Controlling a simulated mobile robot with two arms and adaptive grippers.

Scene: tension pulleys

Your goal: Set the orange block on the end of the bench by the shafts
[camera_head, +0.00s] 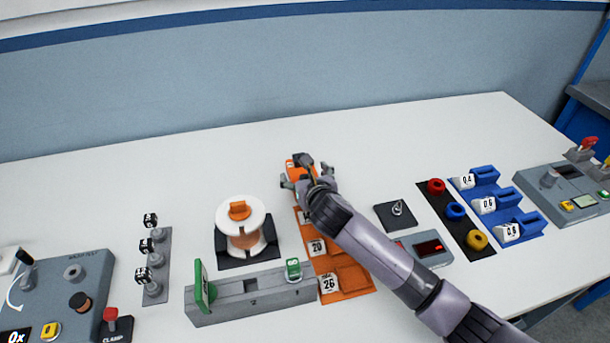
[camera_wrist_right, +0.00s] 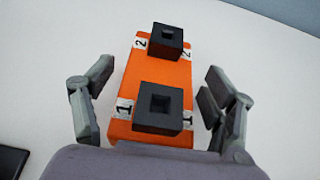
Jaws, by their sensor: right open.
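The orange block (camera_wrist_right: 158,72) lies on the white table in the right wrist view. It carries two black square pieces with holes and white labels 1 and 2. My right gripper (camera_wrist_right: 157,84) is open, with one finger on each side of the block and a gap on both sides. In the head view, the block (camera_head: 292,170) is partly hidden by my right gripper (camera_head: 308,180), behind the orange tray. My left gripper is not in view.
A white-and-orange spool (camera_head: 243,240) stands on a black mat. A grey rail (camera_head: 250,297) with green pieces is at the front. An orange tray (camera_head: 345,275) lies beside it. A grey panel (camera_head: 80,285) is at left. Bare table lies behind the spool and shafts.

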